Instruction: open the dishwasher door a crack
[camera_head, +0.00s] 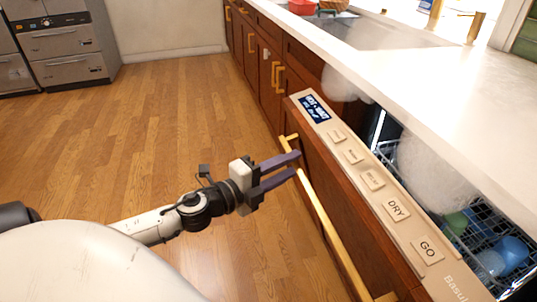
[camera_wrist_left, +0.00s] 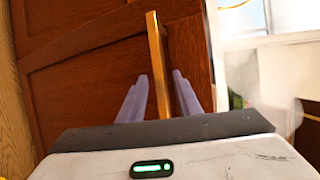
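The dishwasher door (camera_head: 352,225) is a brown wood panel with a beige control strip (camera_head: 372,180) on its top edge. It leans out from under the counter, leaving a gap in which the rack shows. Its long gold handle (camera_head: 330,225) runs along the front. My left gripper (camera_head: 297,164) is at the far end of the handle, its two purple fingers apart. In the left wrist view the handle (camera_wrist_left: 157,60) runs between the spread fingers; whether either touches it I cannot tell. My right gripper is in neither view.
White steam (camera_head: 432,170) rises from the gap. A white counter (camera_head: 450,95) overhangs on the right; brown cabinets (camera_head: 262,75) with gold handles continue beyond. The wooden floor (camera_head: 150,130) to the left is clear.

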